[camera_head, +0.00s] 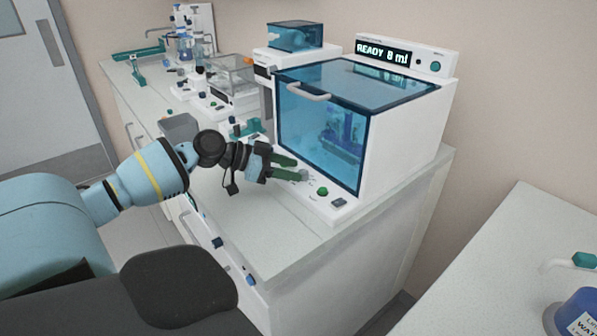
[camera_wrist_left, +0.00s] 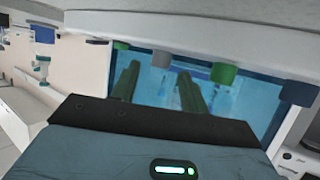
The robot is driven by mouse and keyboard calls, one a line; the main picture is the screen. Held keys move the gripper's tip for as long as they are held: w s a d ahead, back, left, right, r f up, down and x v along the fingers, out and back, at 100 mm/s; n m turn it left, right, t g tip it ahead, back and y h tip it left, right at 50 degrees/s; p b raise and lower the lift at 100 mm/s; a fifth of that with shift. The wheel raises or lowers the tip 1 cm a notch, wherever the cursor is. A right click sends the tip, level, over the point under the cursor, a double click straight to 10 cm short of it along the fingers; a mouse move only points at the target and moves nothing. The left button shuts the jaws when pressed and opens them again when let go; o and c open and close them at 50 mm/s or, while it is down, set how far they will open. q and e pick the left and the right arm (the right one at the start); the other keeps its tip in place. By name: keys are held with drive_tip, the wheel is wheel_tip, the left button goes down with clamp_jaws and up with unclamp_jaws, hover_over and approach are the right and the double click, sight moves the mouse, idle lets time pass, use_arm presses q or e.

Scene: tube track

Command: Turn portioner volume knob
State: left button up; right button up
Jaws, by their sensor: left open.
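The portioner (camera_head: 405,130) is a white machine with a blue see-through hood, and its display (camera_head: 383,53) reads "READY 8 ml". A small grey knob (camera_head: 303,175) sits on its front ledge, left of a green button (camera_head: 323,191) and a dark switch (camera_head: 339,203). My left gripper (camera_head: 299,169) is open, its green fingers pointing at the grey knob and partly covering it. In the left wrist view the grey knob (camera_wrist_left: 161,59) shows between and just beyond the two fingertips (camera_wrist_left: 158,71); contact cannot be told. My right gripper is not in view.
Other lab devices, among them a clear-lidded box (camera_head: 232,78), stand along the white counter (camera_head: 275,225) to the left. A second counter (camera_head: 500,270) at the lower right holds a blue-lidded container (camera_head: 578,312). The counter's front strip is clear.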

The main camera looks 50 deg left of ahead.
use_arm(q)
drive_tip(key=shift+x, duration=1.25)
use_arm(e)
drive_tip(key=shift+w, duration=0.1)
use_arm(q)
drive_tip(key=shift+c, duration=0.5)
clamp_jaws()
drive_tip(key=shift+w+f+b, duration=0.1)
drive_tip(key=shift+f+b, duration=0.05)
drive_tip(key=shift+b, duration=0.2)
drive_tip(key=m+g+h+b, duration=0.1)
drive_tip(key=b, duration=0.1)
drive_tip(key=shift+a+f+b, duration=0.1)
drive_tip(key=shift+f+b, duration=0.05)
drive_tip(key=shift+b, duration=0.25)
drive_tip(key=shift+m+h+b, duration=0.35)
drive_tip(key=shift+m+h, duration=0.05)
drive_tip(key=shift+h, duration=0.1)
drive_tip(key=shift+w+m+g+h+b, duration=0.1)
drive_tip(key=shift+m+g+h+b, duration=0.3)
drive_tip(key=shift+m+g+b, duration=0.3)
drive_tip(key=shift+r, duration=0.25)
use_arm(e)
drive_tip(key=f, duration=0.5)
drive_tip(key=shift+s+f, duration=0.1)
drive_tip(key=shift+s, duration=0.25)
